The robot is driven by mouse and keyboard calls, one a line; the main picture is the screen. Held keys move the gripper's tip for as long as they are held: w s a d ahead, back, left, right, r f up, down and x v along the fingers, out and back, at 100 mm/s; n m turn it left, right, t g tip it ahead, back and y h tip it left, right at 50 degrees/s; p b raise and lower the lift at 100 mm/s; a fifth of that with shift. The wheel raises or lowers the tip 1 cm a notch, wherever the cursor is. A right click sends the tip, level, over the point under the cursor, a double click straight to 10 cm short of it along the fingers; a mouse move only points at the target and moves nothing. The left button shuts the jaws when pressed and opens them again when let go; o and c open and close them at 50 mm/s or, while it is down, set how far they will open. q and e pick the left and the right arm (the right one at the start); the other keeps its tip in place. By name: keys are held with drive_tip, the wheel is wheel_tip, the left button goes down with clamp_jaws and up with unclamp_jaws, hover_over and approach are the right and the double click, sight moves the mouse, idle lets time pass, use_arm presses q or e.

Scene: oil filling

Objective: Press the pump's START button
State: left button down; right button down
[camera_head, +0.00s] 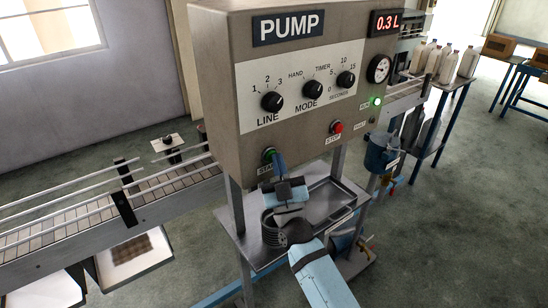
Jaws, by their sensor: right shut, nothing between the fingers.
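The grey pump box (220,80) stands in the middle of the head view, with a red display reading 0.3 L. Its green START button (268,154) is at the lower left of the front face. My right gripper (279,162) is shut and empty, its tips at or just in front of the START button's right side. I cannot tell whether they touch it. The red STOP button (337,127) is to the right, and a green lamp (376,101) glows beyond it. My left gripper is not in view.
A metal tray (342,211) lies below the box, beneath my right gripper. A conveyor with rails (65,222) runs on the left. Several white bottles (447,65) stand at the back right. Open floor (480,200) lies to the right.

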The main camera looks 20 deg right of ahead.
drive_tip(key=shift+s+f, duration=0.2)
drive_tip(key=shift+s, duration=0.8)
drive_tip(key=shift+p, duration=0.35)
drive_tip(key=s, duration=0.1)
drive_tip(key=s+d+p, duration=0.1)
drive_tip(key=s, duration=0.1)
drive_tip(key=s+d, duration=0.1)
drive_tip(key=shift+s+r, duration=0.1)
drive_tip(key=shift+s, duration=0.15)
